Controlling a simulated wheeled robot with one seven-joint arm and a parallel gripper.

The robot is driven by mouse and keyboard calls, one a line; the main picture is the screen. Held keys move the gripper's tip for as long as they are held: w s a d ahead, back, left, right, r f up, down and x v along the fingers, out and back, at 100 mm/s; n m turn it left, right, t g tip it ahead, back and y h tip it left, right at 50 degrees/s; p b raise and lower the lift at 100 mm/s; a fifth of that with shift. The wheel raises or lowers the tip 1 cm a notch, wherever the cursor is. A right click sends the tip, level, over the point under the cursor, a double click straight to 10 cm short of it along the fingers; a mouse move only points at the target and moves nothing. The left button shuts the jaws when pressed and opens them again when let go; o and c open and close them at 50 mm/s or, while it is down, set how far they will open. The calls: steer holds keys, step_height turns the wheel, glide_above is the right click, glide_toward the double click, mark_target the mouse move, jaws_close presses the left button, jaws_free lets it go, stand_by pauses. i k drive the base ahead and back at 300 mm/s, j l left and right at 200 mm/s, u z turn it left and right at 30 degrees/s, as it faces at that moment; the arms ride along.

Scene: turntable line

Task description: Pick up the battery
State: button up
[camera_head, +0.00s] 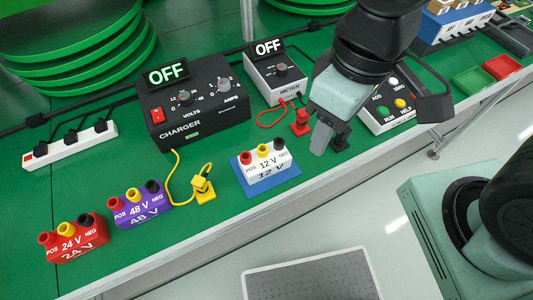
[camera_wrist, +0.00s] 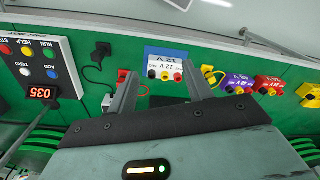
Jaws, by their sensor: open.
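A white 12 V battery (camera_head: 268,172) with red, yellow and black terminals stands on a blue pad (camera_head: 242,183) near the table's front edge. A purple 48 V battery (camera_head: 143,212) and a red 24 V battery (camera_head: 75,246) stand to its left. My gripper (camera_head: 322,140) is above the table, to the right of the white battery. In the wrist view my open gripper (camera_wrist: 160,86) has nothing between its fingers. There the white battery (camera_wrist: 166,66) shows between and beyond the fingertips, apart from them. The purple (camera_wrist: 236,82) and red (camera_wrist: 268,85) batteries also show.
A black charger (camera_head: 190,103) reading OFF and a meter (camera_head: 276,78) reading OFF stand behind the batteries. A yellow plug (camera_head: 203,189) on a cable is left of the white battery. A red plug (camera_head: 301,122) and a button panel (camera_head: 390,108) are near my gripper.

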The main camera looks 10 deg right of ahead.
mark_target(258, 164)
steer(key=k+j+u, duration=1)
steer(key=j, duration=0.25)
steer(key=i, duration=0.1)
